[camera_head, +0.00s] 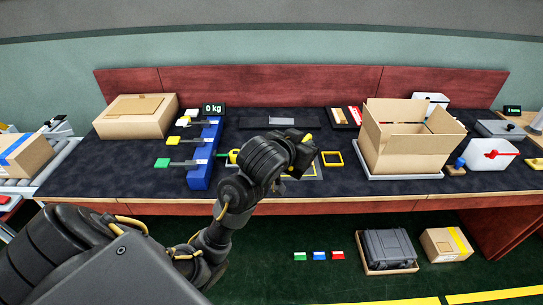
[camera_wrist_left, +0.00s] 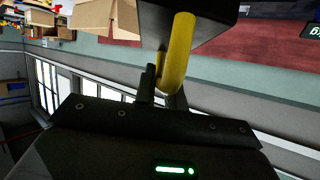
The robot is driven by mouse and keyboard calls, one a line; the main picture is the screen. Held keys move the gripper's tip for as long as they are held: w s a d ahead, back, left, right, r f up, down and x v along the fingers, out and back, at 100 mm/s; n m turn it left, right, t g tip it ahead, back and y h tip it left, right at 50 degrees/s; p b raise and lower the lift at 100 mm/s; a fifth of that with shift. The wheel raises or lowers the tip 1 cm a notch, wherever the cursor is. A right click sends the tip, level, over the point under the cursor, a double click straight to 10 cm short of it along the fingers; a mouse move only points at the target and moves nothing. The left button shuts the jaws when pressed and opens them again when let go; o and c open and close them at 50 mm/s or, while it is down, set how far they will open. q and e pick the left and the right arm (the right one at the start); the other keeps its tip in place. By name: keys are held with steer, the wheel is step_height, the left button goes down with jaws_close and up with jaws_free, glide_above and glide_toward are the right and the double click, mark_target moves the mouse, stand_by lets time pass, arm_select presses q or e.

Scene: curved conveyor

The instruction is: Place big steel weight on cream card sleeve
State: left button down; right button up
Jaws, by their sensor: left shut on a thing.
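My left gripper (camera_wrist_left: 165,92) is shut on the yellow handle (camera_wrist_left: 179,50) of a dark block (camera_wrist_left: 188,18), which shows at the top of the left wrist view. I cannot tell for sure that this is the big steel weight. In the head view my left gripper (camera_head: 298,160) is over the front middle of the dark table, largely hidden behind its own wrist. I cannot clearly make out the cream card sleeve. My right gripper is in neither view.
An open cardboard box (camera_head: 408,140) stands on a pale tray at the right. A closed carton (camera_head: 137,118) is at the back left. A blue rack (camera_head: 203,165) with coloured tabs stands left of my wrist. A yellow square frame (camera_head: 332,158) lies right of my gripper.

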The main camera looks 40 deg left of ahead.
arm_select(q)
steer(key=w+d+r+m, duration=0.1)
steer(key=d+r, duration=0.3)
steer(key=shift+w+d+r+h, duration=0.2)
steer(key=shift+d+r+h, duration=0.2)
